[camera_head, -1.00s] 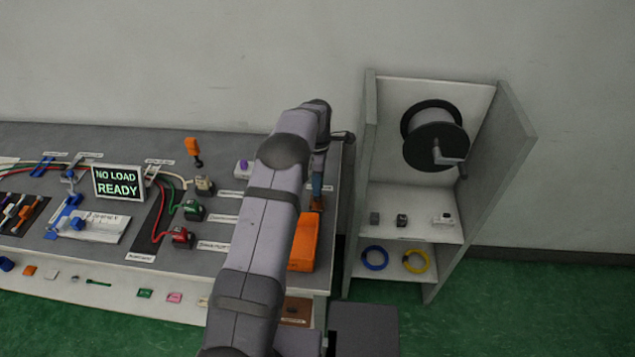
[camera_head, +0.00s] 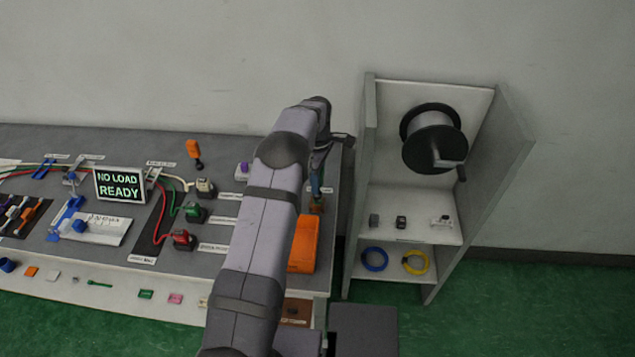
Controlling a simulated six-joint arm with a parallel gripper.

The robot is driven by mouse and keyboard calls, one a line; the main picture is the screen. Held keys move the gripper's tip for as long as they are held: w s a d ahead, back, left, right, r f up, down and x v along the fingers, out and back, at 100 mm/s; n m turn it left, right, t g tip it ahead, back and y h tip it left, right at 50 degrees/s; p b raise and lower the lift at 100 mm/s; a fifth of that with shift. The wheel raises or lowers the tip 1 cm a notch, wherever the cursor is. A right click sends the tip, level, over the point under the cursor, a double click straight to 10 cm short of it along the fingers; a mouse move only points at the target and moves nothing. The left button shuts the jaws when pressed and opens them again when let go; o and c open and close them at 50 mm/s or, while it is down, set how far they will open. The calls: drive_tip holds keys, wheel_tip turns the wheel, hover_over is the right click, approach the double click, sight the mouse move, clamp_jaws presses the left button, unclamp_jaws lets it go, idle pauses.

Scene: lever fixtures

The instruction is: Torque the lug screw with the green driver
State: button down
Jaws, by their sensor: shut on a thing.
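My arm crosses the middle of the view and its wrist bends down over the right end of the bench. My gripper (camera_head: 317,190) is small and partly hidden behind the arm. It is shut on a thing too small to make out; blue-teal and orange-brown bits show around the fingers. I cannot confirm that this is the green driver. A thin green tool-like piece (camera_head: 99,283) shows on the bench's front ledge. I cannot pick out the lug screw.
A display (camera_head: 119,184) reads "NO LOAD READY". An orange-handled tool (camera_head: 194,150) stands upright behind the terminals. An orange box (camera_head: 303,245) sits beside the arm at the bench's right end. A grey shelf unit (camera_head: 502,170) with a reel (camera_head: 430,135) stands to the right.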

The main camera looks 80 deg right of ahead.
drive_tip(key=shift+r+p, duration=0.85)
drive_tip(key=shift+r, duration=0.7)
drive_tip(key=w+a+r+n, duration=0.1)
drive_tip(key=w+a, duration=0.5)
drive_tip(key=w, duration=0.6)
drive_tip(key=w+a+r, duration=0.1)
drive_tip(key=w+a, duration=0.6)
drive_tip(key=w, duration=0.5)
drive_tip(key=w+a+r+n, duration=0.1)
drive_tip(key=w+a, duration=0.5)
drive_tip(key=w, duration=0.6)
drive_tip(key=w+a, duration=0.4)
drive_tip(key=a, duration=0.6)
drive_tip(key=w+a, duration=0.4)
drive_tip(key=a, duration=0.7)
drive_tip(key=s+a+n, duration=0.1)
drive_tip(key=s+a, duration=0.2)
drive_tip(key=a, duration=1.3)
drive_tip(key=shift+a+r, duration=0.3)
drive_tip(key=shift+r, duration=0.15)
